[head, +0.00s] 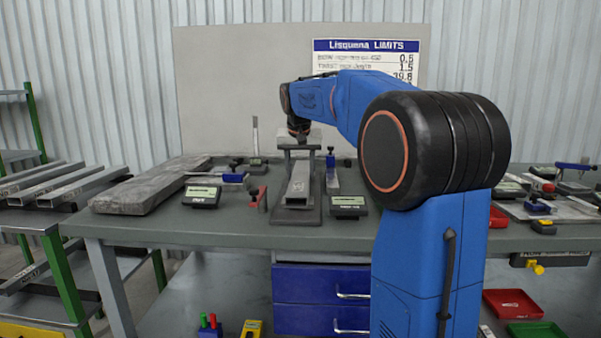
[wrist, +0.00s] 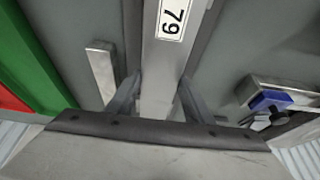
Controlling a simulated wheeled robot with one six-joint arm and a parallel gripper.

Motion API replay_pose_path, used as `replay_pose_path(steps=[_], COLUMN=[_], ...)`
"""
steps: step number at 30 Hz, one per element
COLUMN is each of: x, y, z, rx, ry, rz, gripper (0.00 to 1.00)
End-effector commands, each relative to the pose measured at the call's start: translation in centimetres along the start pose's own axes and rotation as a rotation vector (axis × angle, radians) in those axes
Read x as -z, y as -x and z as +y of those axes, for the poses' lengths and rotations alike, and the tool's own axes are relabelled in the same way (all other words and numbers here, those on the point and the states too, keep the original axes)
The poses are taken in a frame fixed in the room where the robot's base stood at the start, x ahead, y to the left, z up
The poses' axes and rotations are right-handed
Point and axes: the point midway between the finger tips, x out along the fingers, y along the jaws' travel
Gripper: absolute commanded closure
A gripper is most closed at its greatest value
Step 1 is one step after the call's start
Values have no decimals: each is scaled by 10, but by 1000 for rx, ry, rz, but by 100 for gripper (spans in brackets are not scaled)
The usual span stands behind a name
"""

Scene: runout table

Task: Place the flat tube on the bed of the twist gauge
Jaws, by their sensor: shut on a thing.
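The flat tube (head: 299,182) is a grey rectangular metal tube, its open end facing the head camera. In the wrist view the tube (wrist: 162,55) runs lengthwise between the fingers and carries a white label reading 79. My gripper (head: 298,148) is shut on it from above, at its far part; the fingers (wrist: 158,98) show on both sides of it. The tube lies over a dark grey bed (head: 284,217), which I take for the twist gauge's, with a display (head: 348,206) on its right. I cannot tell whether tube and bed touch.
Left on the table (head: 150,232) are a long grey block (head: 145,192), another display (head: 201,196) and a small red part (head: 259,197). A blue-topped post (head: 331,162) stands close right of the tube. More tubes (head: 62,185) lie on the left rack. A board stands behind.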

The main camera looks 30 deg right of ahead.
Motion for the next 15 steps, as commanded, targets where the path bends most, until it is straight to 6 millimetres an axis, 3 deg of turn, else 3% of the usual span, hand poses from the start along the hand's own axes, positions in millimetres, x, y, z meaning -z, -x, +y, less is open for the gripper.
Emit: replay_pose_path(steps=[10,11,12,15], x=[-1,-1,-1,-1], y=[-2,-2,-2,-2], z=[0,0,0,0], rx=[0,0,0,0], ry=[0,0,0,0], rz=[2,1,1,1], gripper=[93,46,37,35])
